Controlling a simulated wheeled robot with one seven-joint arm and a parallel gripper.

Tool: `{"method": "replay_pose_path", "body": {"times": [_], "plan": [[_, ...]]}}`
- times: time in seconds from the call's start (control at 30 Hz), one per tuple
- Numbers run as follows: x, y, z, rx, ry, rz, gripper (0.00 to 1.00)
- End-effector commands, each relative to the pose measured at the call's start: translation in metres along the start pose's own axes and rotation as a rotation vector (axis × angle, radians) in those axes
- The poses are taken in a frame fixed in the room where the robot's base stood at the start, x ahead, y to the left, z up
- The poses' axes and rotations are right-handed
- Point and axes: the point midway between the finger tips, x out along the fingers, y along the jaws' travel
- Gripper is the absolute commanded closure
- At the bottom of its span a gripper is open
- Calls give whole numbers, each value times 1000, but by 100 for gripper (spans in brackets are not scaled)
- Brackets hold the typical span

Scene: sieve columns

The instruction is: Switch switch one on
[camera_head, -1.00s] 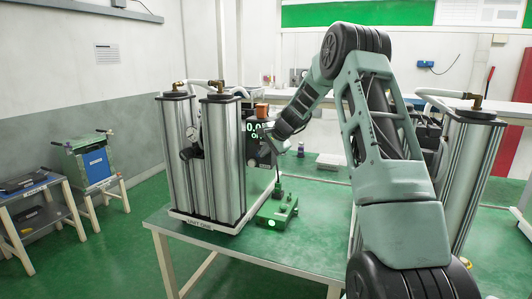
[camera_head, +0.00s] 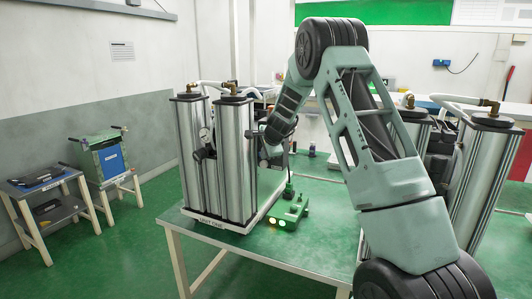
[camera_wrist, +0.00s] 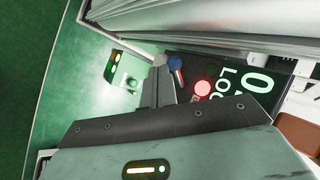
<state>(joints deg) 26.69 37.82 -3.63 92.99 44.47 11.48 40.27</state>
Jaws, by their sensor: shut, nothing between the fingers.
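In the wrist view my gripper (camera_wrist: 159,70) is shut and empty, its narrow fingertips beside the dark control panel (camera_wrist: 240,65) of the column unit. A small red, white and blue piece lies close to the fingertips; contact cannot be told. I cannot tell which part is switch one. In the head view my wrist reaches behind the silver twin-column unit (camera_head: 236,160), labelled at its base; the fingertips and panel are hidden.
A green box (camera_head: 289,211) with lit lamps and an upright dark stem stands right of the unit on the green table (camera_head: 225,246). Another column unit (camera_head: 487,180) stands at the right behind my arm. Two small stands are at the left, with open floor between.

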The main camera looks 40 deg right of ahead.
Motion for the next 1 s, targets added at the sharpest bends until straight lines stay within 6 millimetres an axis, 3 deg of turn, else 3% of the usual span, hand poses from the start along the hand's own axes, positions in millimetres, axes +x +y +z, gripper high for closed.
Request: {"method": "replay_pose_path", "body": {"times": [0.5,1.0], "plan": [[1,-1,-14,-3,-3,-1,100],[-2,-2,-13,-4,-4,-1,100]]}}
